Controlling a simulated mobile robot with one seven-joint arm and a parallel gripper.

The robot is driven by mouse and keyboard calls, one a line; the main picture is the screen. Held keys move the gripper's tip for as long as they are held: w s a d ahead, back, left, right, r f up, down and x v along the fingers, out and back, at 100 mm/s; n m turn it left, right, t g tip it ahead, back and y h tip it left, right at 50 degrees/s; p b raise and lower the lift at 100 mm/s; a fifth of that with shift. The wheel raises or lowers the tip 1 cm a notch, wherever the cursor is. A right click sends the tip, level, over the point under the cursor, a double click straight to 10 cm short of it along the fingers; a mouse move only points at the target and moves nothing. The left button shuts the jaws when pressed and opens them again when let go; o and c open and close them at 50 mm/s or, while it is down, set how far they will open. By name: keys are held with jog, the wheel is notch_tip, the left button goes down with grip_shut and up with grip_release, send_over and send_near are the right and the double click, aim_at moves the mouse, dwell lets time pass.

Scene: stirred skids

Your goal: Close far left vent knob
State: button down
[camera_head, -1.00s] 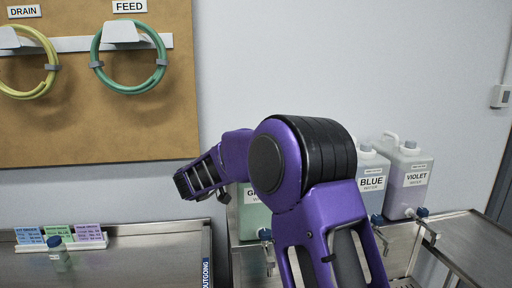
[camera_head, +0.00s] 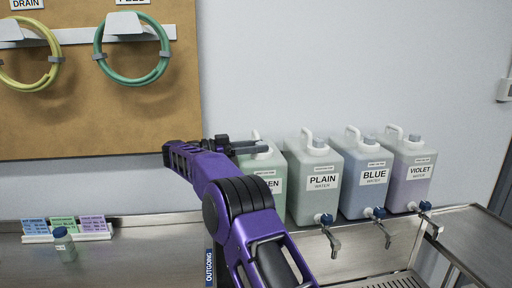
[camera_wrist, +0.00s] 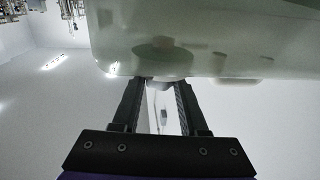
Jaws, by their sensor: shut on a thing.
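The far-left jug, a pale green container (camera_head: 262,164) labelled "...EN", stands on the steel bench, partly hidden by my arm. My gripper (camera_head: 258,146) reaches from the left to the top of this jug. The jug's translucent body (camera_wrist: 200,45) fills the top of the wrist view. The knob's turn position cannot be told, and it is hidden in the head view.
Jugs marked PLAIN (camera_head: 315,196), BLUE (camera_head: 366,190) and VIOLET (camera_head: 412,180) stand close on the right, with blue-handled taps below. Hoses hang on the board (camera_head: 100,120) behind.

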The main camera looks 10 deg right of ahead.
jog(key=shift+d+f+m+g, duration=0.1)
jog(key=shift+m+g, duration=0.2)
jog(key=shift+g, duration=0.4)
jog(key=shift+c, duration=2.2)
grip_release()
jog(key=shift+t, duration=0.3)
jog(key=shift+n+t, duration=0.6)
jog(key=shift+t, duration=0.2)
